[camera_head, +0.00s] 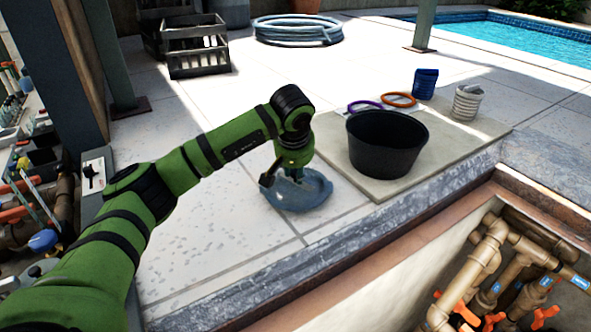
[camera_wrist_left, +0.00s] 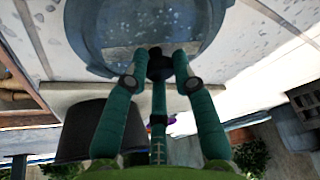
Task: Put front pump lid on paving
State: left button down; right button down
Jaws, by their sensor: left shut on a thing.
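The pump lid (camera_head: 312,194) is a round, blue-grey, see-through disc with a raised rim. It is at or just above the pale paving (camera_head: 230,225), left of the tan mat; I cannot tell whether it touches. My left gripper (camera_head: 291,174) points down over the lid and is shut on it. In the left wrist view the lid (camera_wrist_left: 92,45) fills the top middle, with the green fingers of the gripper (camera_wrist_left: 160,62) closed at its near part. The finger contact is partly hidden in the head view. My right gripper is not in view.
A black bucket (camera_head: 385,145) stands on a tan mat (camera_head: 440,157), with purple and orange rings (camera_head: 398,100) and blue and white coils (camera_head: 467,103) behind. The stone edge (camera_head: 330,270) drops into a pit with pipes (camera_head: 490,255) at front right. Black crates (camera_head: 197,50) stand behind.

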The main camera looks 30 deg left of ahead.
pick_arm(q)
jog(key=shift+f+b, duration=0.35)
jog(key=shift+f, duration=0.1)
dwell(0.4)
jog(key=c, duration=0.9)
grip_release()
jog(key=shift+c, duration=0.2)
jog(key=shift+r, duration=0.1)
jog(key=v, duration=1.2)
